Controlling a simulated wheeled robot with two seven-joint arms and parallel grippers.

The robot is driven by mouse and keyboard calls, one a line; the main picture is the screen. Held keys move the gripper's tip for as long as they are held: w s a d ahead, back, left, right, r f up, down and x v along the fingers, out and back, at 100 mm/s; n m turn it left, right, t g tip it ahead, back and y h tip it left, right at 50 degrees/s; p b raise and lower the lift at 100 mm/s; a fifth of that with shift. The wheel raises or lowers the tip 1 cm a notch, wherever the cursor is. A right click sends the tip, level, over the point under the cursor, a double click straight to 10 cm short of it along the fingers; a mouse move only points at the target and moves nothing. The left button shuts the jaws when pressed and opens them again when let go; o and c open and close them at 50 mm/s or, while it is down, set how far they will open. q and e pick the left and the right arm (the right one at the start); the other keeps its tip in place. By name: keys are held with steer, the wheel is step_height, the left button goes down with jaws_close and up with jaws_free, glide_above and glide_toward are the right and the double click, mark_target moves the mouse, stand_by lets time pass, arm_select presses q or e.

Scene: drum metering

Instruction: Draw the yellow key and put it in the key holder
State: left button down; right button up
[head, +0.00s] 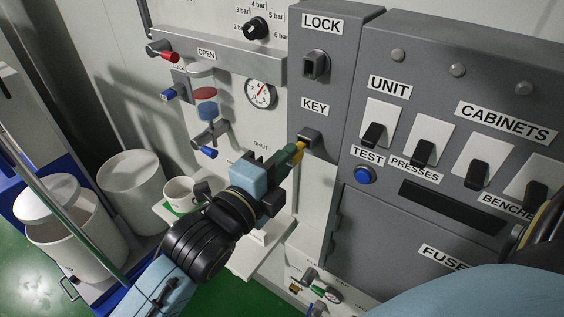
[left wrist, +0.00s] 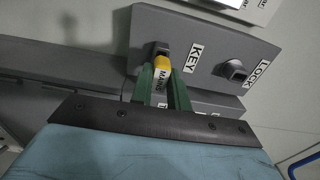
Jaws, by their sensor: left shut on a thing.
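The yellow key (head: 298,149) is between the green fingertips of my left gripper (head: 292,155), which is shut on it. The key's far end meets the dark key holder (head: 311,138) below the KEY label; how deep it sits I cannot tell. In the left wrist view the yellow key (left wrist: 162,69), with dark lettering, lies between the gripper's fingers (left wrist: 163,84), right against the holder (left wrist: 161,49). The lock (head: 316,65) above stands empty, and it also shows in the left wrist view (left wrist: 234,70). My right gripper is not in view.
A grey panel to the right carries several black switches (head: 421,152) and a blue TEST button (head: 365,174). A gauge (head: 261,94) and red and blue handled valves (head: 206,151) are on the left. A white cup (head: 181,191) stands beside my left arm. My right arm covers the lower right.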

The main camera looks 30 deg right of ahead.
arm_select(q)
steer(key=shift+x, duration=1.2)
steer(key=c, duration=1.3)
jaws_free()
steer(key=b+v, duration=0.2)
steer(key=v, duration=1.1)
steer(key=shift+s+a, duration=0.1)
steer(key=shift+a, duration=0.05)
